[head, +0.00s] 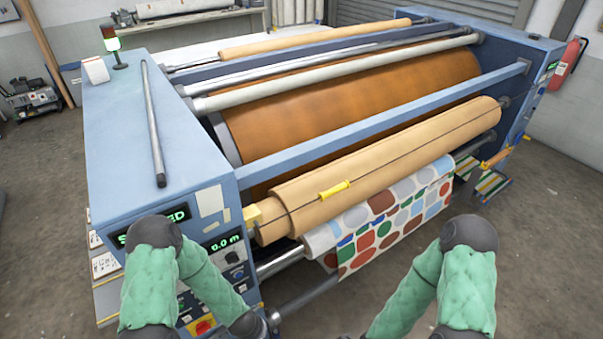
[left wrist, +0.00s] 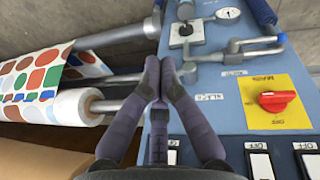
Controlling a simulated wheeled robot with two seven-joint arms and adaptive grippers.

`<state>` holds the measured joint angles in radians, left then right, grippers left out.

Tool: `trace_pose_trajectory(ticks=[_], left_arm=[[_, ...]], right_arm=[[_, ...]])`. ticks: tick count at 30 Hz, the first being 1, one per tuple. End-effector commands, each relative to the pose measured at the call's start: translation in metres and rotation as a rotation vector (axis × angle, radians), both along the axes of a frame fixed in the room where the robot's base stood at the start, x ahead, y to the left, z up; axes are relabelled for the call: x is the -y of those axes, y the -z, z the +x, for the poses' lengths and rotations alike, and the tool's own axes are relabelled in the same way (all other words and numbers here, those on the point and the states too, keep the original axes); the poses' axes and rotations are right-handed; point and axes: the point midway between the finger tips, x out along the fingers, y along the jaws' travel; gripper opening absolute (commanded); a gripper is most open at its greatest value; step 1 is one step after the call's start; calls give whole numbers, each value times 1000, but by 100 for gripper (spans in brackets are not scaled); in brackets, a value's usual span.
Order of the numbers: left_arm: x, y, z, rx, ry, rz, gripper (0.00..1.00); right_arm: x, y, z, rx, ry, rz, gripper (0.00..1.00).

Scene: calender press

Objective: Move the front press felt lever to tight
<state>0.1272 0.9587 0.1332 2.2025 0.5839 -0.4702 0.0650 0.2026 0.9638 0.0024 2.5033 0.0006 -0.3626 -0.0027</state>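My left gripper (left wrist: 160,70) shows in the left wrist view, its dark fingers drawn together at the tips. The tips are over the inner edge of the blue control panel (left wrist: 225,118). A grey metal lever (left wrist: 205,57) lies across the panel just to the right of the tips, with a small label (left wrist: 235,72) below it. I cannot tell if the tips touch the lever, and I see nothing clearly held between them. The label writing is too small and turned to read, so I cannot confirm the felt lever. My right gripper is out of view.
The panel also carries a red rotary knob on a yellow plate (left wrist: 262,84), a round gauge (left wrist: 228,13) and white switches (left wrist: 260,163). The printed fabric roll (left wrist: 75,107) is left of the gripper. The press's tan roller (head: 380,160) stands beyond my arms.

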Motion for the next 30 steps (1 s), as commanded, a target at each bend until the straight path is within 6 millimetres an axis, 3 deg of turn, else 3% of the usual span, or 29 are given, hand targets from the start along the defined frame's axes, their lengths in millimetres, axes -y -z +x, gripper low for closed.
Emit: trace_pose_trajectory(ticks=[3, 9, 17, 24, 26, 30], left_arm=[[15, 3, -37, -24, 215, -65, 0], [35, -4, -89, -44, 494, -161, 0], [43, -10, -110, -48, 608, -204, 0], [39, -3, -118, -96, 542, -217, 0], [34, 5, -131, -169, 447, -242, 0], [28, 25, -180, -456, 36, -342, 0]], right_arm=[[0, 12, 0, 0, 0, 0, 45], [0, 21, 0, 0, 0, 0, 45], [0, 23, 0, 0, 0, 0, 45], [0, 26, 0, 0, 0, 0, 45], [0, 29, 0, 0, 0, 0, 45], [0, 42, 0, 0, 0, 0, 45]])
